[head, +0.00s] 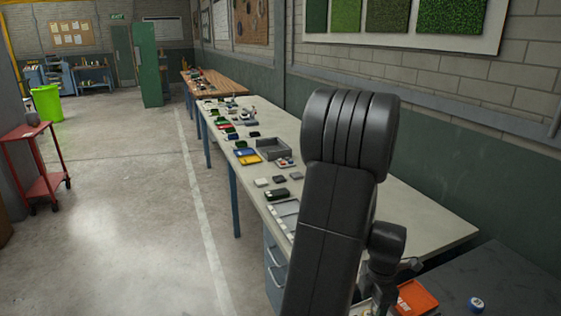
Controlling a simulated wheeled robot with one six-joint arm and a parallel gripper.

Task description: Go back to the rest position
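My arm rises dark in the middle of the head view, folded at a thick ribbed joint, and hides part of the long grey workbench (425,215). Its wrist hangs at the lower right of the arm. My gripper (385,285) is at the wrist's lower end, low in the picture and beside an orange-red tray (416,299). Its fingers are too dark and too much hidden to show whether they are open or shut, or whether they hold anything.
The bench bears a grey open box (273,149), a yellow-blue tray (248,157) and several small turf pieces. A blue-white roll (476,304) lies on a dark surface at lower right. A red cart (35,165) stands left. The floor between is clear.

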